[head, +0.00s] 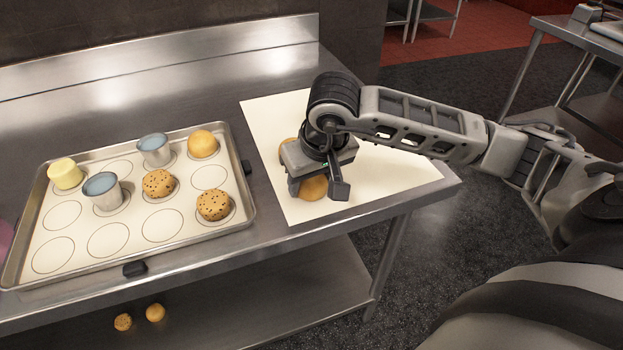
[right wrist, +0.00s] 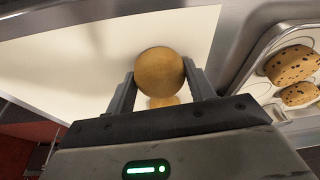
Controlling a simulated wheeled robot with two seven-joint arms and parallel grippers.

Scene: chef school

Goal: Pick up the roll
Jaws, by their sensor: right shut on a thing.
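My right gripper (head: 318,188) points down over the white sheet at the right end of the metal table. It is shut on a round golden-brown roll (head: 313,188), with one finger on each side. In the right wrist view the roll (right wrist: 160,70) sits between the two fingertips (right wrist: 162,85). I cannot tell whether it is clear of the sheet. A second golden-brown roll (head: 287,150) lies just behind, mostly hidden by my gripper; a sliver of it (right wrist: 165,101) shows in the right wrist view. My left gripper is out of view.
A baking tray (head: 245,205) at the left holds metal cups (head: 103,190), spotted rolls (head: 213,204), a plain roll (head: 202,143) and a pale yellow piece (head: 66,173). Some printed circles are empty. Two small rolls (head: 155,312) lie on the lower shelf. The white sheet (head: 390,170) is otherwise clear.

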